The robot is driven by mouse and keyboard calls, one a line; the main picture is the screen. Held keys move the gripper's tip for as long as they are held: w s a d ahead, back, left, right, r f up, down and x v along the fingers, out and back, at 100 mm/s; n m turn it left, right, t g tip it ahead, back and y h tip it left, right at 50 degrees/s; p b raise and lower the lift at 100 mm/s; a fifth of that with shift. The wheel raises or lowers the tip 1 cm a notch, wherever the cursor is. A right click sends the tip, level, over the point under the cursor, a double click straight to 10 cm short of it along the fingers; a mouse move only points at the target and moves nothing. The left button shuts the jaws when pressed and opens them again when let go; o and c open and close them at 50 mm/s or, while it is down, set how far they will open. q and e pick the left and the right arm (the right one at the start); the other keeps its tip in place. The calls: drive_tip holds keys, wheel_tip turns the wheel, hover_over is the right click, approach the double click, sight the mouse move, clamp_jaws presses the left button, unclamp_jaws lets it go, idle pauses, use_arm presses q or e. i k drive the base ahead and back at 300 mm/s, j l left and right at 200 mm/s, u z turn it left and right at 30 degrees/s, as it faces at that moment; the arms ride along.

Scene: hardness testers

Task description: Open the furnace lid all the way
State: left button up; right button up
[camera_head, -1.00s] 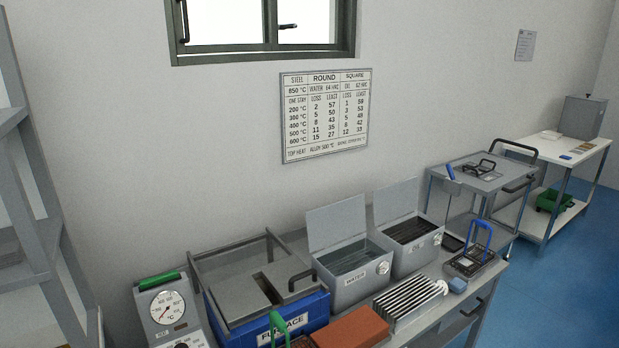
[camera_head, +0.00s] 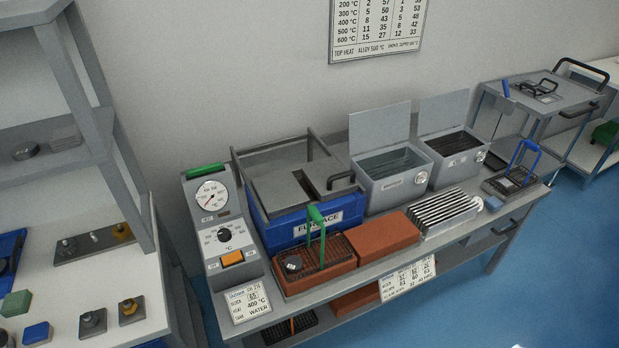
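The blue furnace (camera_head: 279,228) stands on the grey bench, with the label "FURNACE" on its front. Its grey lid (camera_head: 278,184) lies flat over the top, inside a dark raised frame, and has a dark slot in it. A black bar handle (camera_head: 341,180) sticks out at the lid's right side. Neither of my grippers shows in the head view.
A control box (camera_head: 222,229) with a dial stands left of the furnace. A green-handled basket (camera_head: 312,252) on a brick stands in front. A water tank (camera_head: 386,178) with a raised lid stands close on the right. A shelf unit (camera_head: 68,75) rises at the left.

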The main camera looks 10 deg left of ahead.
sight(280, 193)
drive_tip(key=i+l, duration=0.3)
drive_tip(key=l, duration=0.15)
drive_tip(key=i+l, duration=0.3)
drive_tip(key=l, duration=0.15)
